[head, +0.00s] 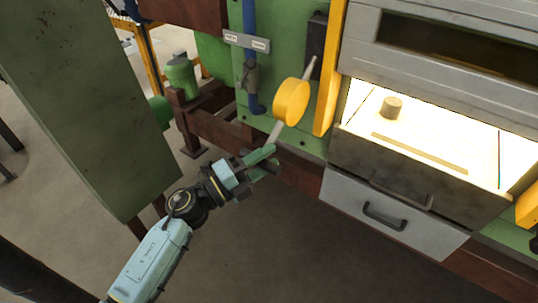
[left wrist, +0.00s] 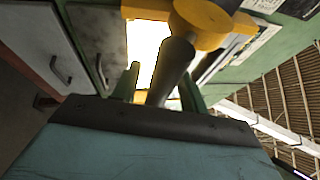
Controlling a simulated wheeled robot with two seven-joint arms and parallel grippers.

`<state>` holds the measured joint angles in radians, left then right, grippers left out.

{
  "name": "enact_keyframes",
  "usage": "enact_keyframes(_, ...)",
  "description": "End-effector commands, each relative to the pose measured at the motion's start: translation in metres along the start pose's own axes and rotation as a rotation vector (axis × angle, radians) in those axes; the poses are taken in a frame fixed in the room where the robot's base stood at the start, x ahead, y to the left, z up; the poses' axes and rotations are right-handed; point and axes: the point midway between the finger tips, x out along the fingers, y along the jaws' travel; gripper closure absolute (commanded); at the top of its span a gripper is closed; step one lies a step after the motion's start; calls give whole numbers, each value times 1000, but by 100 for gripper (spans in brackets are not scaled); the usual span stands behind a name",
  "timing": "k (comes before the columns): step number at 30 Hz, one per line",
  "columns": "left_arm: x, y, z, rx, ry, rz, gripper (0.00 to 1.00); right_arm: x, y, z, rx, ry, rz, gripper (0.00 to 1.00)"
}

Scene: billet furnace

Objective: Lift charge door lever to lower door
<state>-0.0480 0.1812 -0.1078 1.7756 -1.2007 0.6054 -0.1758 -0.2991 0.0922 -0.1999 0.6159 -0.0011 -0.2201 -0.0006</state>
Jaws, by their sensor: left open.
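The charge door lever has a round yellow hub (head: 291,101) on the green furnace side panel, and its grey handle (head: 275,131) slants down and left from it. My left gripper (head: 265,159) is at the handle's lower end, with its green fingers apart. In the left wrist view, the dark grey handle (left wrist: 173,68) runs between the two open fingers (left wrist: 160,85), below the yellow hub (left wrist: 203,22). Contact cannot be made out. The furnace opening (head: 480,150) is uncovered and glowing, under a grey door panel (head: 465,85). My right gripper is not in view.
A billet (head: 391,108) stands on the bright hearth. A yellow upright (head: 330,75) is right of the lever. Below the opening is a grey drawer (head: 345,197) with a dark handle. A large green panel (head: 85,100) stands at left. The floor below my left gripper is clear.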

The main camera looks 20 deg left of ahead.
Motion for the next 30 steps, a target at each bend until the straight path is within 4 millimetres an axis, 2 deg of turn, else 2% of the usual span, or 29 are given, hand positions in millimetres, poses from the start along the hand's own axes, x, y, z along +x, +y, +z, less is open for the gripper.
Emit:
enact_keyframes(4,9,0,0,0,-1,0,57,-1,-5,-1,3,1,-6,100)
enact_keyframes(13,11,0,0,0,0,1,58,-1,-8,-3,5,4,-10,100)
enact_keyframes(23,10,2,0,-2,-2,4,100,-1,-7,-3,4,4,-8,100)
enact_keyframes(30,10,2,0,-4,-2,6,100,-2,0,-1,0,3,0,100)
